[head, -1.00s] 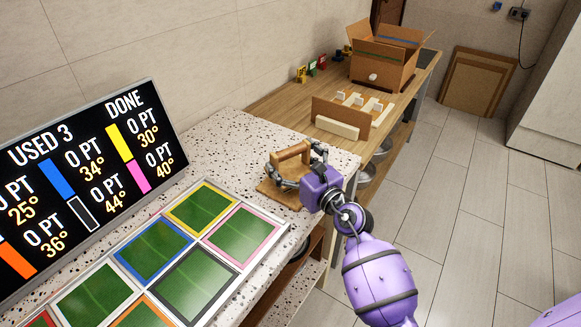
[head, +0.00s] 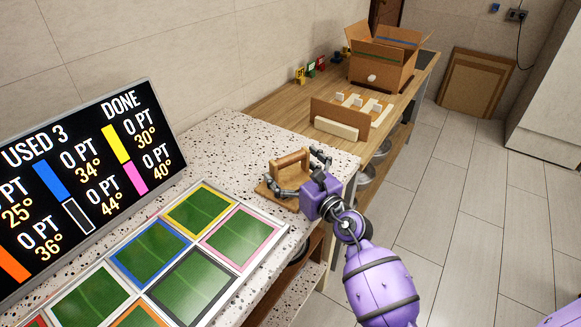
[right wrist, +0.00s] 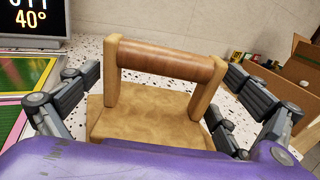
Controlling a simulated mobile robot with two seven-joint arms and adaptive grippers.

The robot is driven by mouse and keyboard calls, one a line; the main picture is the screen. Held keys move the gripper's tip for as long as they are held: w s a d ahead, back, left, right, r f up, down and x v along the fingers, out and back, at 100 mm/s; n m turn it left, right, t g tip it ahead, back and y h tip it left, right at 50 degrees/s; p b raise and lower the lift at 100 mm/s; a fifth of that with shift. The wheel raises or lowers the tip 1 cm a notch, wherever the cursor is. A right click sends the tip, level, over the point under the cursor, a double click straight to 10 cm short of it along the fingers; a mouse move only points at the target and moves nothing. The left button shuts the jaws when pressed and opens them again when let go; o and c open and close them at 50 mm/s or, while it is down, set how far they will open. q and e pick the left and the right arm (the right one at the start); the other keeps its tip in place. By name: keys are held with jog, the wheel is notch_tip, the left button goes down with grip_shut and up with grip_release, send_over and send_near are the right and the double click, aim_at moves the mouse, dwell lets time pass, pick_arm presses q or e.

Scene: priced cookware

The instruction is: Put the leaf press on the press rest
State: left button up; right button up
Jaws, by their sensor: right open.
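The leaf press (head: 292,160) appears to be the tan wooden piece with a flat base, two posts and a brown round handle. It stands upright on the speckled counter near its right end. My right gripper (head: 298,174) is open at it, with one finger on each side of the handle. In the right wrist view, the brown handle (right wrist: 170,63) lies between the spread fingers of that gripper (right wrist: 155,85), with a visible gap on both sides. I cannot tell for certain which thing is the press rest. My left gripper is not in view.
A framed grid of green panels (head: 200,212) and a score screen (head: 85,190) occupy the counter to the left. On the wooden table behind are a slotted wooden rack (head: 340,113) with white pieces and an open cardboard box (head: 375,72). The counter's back part is clear.

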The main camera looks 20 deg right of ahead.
jog(key=shift+s+r, duration=0.1)
jog(key=shift+r, duration=0.15)
jog(key=v, duration=1)
jog(key=shift+s+d+f, duration=0.15)
jog(key=shift+s, duration=0.15)
jog(key=shift+s+d+b, duration=0.1)
jog(key=shift+s+b, duration=0.2)
jog(key=shift+s, duration=0.4)
jog(key=s+d+f+m+g+h, duration=0.1)
jog(key=s+d+f+m+h, duration=0.15)
jog(key=s+f+m, duration=0.75)
jog(key=s+d+f+m+g+h, duration=0.1)
jog(key=s+f+m+h, duration=0.2)
jog(key=s+f+m, duration=0.75)
jog(key=s+a+f+m+g, duration=0.2)
jog(key=s+f+m+g, duration=0.1)
jog(key=s+m, duration=0.5)
jog(key=s+a+f+m+g, duration=0.3)
jog(key=s+f+m, duration=0.3)
jog(key=s+m, duration=0.2)
jog(key=shift+s+a+m+g+y, duration=0.15)
jog(key=shift+a+m+g+y, duration=0.25)
jog(key=shift+m+g, duration=0.55)
